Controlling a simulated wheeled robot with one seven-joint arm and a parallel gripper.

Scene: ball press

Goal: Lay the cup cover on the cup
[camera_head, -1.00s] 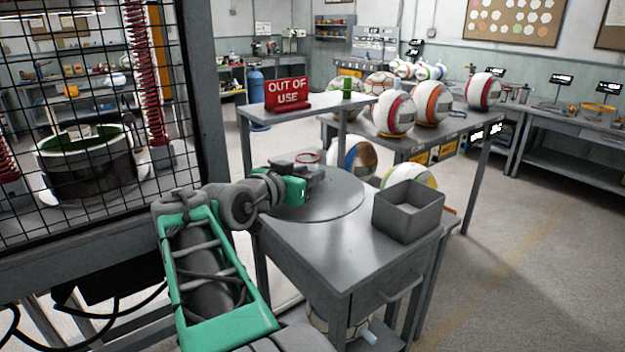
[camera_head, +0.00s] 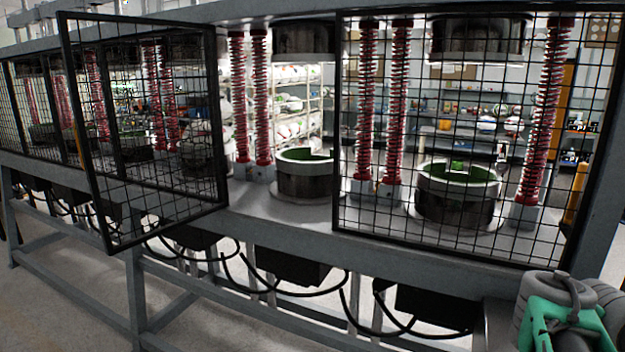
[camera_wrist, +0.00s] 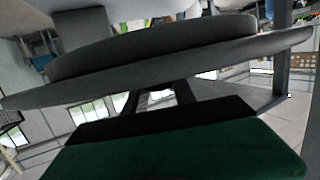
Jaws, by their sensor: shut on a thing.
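My gripper (camera_wrist: 165,104) shows in the wrist view, with a green and black finger across the bottom. It is shut on the cup cover (camera_wrist: 160,62), a dark grey round disc with a stepped rim, seen nearly edge-on. The grip point is mostly hidden. In the head view a dark cup (camera_head: 303,184) with a green lining and a notched rim stands on the press bed, beside an open mesh door. Another such cup (camera_head: 455,207) stands behind a shut mesh panel on the right. The gripper and cover are outside the head view.
The open mesh door (camera_head: 150,130) juts out left of the nearer opening. Red springs (camera_head: 260,95) flank the cups, and a dark upper press block (camera_head: 303,40) hangs above. The grey press beam (camera_head: 290,225) runs along the front. My arm shows at bottom right.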

